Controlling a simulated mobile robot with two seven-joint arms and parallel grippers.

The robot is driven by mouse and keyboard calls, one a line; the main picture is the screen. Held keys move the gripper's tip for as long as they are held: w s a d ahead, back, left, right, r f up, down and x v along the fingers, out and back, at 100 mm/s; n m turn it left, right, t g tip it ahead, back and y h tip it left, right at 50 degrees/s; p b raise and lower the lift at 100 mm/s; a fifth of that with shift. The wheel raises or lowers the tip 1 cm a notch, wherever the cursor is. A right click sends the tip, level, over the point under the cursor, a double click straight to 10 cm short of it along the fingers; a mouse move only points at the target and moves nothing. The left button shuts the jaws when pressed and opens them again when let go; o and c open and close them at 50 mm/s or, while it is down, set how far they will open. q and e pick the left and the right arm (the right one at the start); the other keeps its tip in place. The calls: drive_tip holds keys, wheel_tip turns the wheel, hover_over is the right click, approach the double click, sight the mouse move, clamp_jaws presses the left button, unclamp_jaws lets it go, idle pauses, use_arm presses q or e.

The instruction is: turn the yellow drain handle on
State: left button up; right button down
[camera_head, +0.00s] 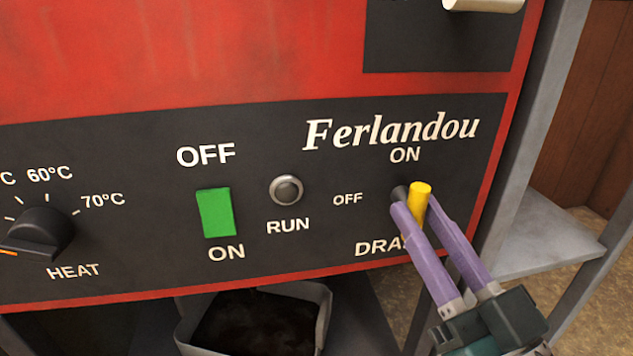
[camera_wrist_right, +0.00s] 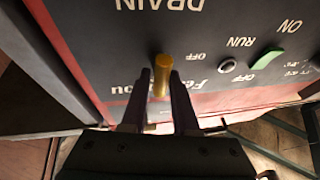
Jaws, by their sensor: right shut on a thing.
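The yellow drain handle (camera_head: 419,198) is at the right of the dark control panel, below the ON label and right of the OFF label. The purple fingers of my right gripper (camera_head: 424,214) are shut on it, one finger on each side. In the right wrist view the yellow handle (camera_wrist_right: 161,75) stands between the two dark fingertips (camera_wrist_right: 161,85). A small dark pivot shows just left of the handle. The fingers cover part of the DRAIN label, and I cannot tell exactly which setting the handle points at. My left gripper is not in view.
A green switch (camera_head: 216,212), a round RUN button (camera_head: 286,190) and a HEAT knob (camera_head: 41,231) sit to the left on the panel. A grey open container (camera_head: 319,310) stands below. A grey metal frame (camera_head: 520,160) runs along the right side, close to my arm.

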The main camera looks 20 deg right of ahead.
idle(0.4)
drive_tip(key=c, duration=0.7)
unclamp_jaws()
drive_tip(key=v, duration=1)
